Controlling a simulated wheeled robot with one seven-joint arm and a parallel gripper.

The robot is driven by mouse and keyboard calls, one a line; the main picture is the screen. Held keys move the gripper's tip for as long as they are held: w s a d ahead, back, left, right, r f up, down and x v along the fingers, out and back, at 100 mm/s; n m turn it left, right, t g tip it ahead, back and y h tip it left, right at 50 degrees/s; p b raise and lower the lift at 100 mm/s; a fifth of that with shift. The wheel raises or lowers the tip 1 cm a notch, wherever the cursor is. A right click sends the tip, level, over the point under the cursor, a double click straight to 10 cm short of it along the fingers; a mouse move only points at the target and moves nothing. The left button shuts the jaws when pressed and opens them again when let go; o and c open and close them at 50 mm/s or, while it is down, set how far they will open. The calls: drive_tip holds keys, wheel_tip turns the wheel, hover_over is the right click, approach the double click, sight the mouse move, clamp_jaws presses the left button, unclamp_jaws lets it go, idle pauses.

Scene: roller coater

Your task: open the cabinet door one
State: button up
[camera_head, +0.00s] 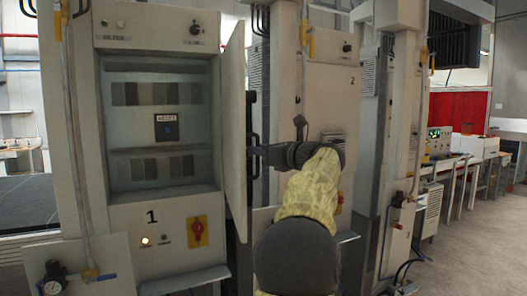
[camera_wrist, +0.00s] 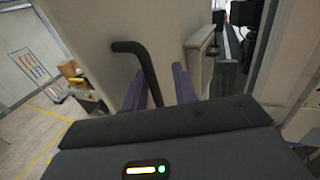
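Cabinet one (camera_head: 158,217), marked "1", stands at the left in the head view. Its door (camera_head: 235,135) is swung wide open to the right and seen at a steep angle, so the inside (camera_head: 157,150) with its panels shows. The black bar handle (camera_head: 254,130) is on the door's outer face; it also shows in the wrist view (camera_wrist: 148,62). My gripper (camera_head: 253,151) is at the handle. In the wrist view my gripper (camera_wrist: 162,90) has its purple fingers apart on either side of the handle, with a gap showing at the right finger.
Cabinet two (camera_head: 333,100) stands behind my arm to the right of the open door. A pipe with a gauge (camera_head: 54,287) and blue valve is at the lower left. Open floor (camera_head: 470,240) lies at the right.

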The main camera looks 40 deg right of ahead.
drive_tip(key=shift+s, duration=0.15)
drive_tip(key=s+b, duration=0.3)
drive_tip(key=s, duration=1.4)
drive_tip(key=shift+d+b, duration=0.15)
drive_tip(key=shift+b, duration=0.25)
